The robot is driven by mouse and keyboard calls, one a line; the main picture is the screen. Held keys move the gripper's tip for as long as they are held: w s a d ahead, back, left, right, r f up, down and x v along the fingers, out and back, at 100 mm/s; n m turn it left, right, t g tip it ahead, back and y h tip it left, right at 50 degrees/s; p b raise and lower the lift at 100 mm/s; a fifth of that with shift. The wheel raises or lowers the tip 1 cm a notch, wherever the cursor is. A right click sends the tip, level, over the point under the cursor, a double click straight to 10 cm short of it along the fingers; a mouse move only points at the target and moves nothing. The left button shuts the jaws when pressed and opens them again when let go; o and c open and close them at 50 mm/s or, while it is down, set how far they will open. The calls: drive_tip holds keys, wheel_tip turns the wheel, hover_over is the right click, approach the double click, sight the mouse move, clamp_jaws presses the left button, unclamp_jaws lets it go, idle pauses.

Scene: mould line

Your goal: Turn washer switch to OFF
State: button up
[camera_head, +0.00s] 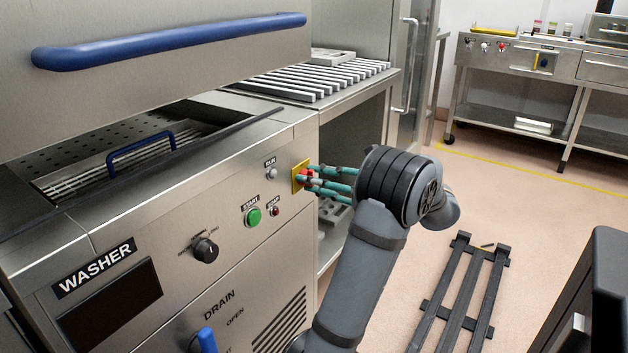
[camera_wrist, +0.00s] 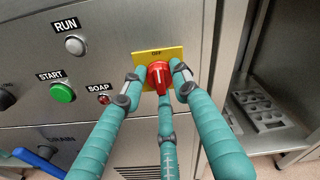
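The washer switch is a red rotary knob (camera_wrist: 159,75) on a yellow plate (camera_wrist: 172,53) marked OFF at its top edge. A pale mark shows on the knob, but its exact direction is hard to read. In the head view the yellow plate (camera_head: 296,177) is at the right end of the washer's front panel. My gripper (camera_head: 313,179) reaches it from the right. In the wrist view the teal fingers of my gripper (camera_wrist: 160,82) surround the knob, one on each side and one below. I cannot tell whether they touch or press it.
Near the switch are the RUN light (camera_wrist: 74,45), the green START button (camera_wrist: 62,92) and the small red SOAP light (camera_wrist: 104,99). A black dial (camera_head: 205,249) and blue drain handle (camera_head: 207,340) are lower left. The steel roller table (camera_head: 335,75) stands behind. A black rack (camera_head: 465,295) lies on the floor.

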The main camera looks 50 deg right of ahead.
drive_tip(key=o, duration=0.5)
drive_tip(key=shift+d, duration=0.1)
drive_tip(key=shift+c, duration=0.2)
drive_tip(key=s+r, duration=0.1)
drive_tip(key=s, duration=1.1)
drive_tip(key=shift+d, duration=0.3)
drive_tip(key=shift+r, duration=0.1)
drive_tip(key=w+f, duration=0.1)
drive_tip(key=w, duration=1.1)
drive_tip(key=shift+a, duration=0.3)
drive_tip(key=shift+f, duration=0.15)
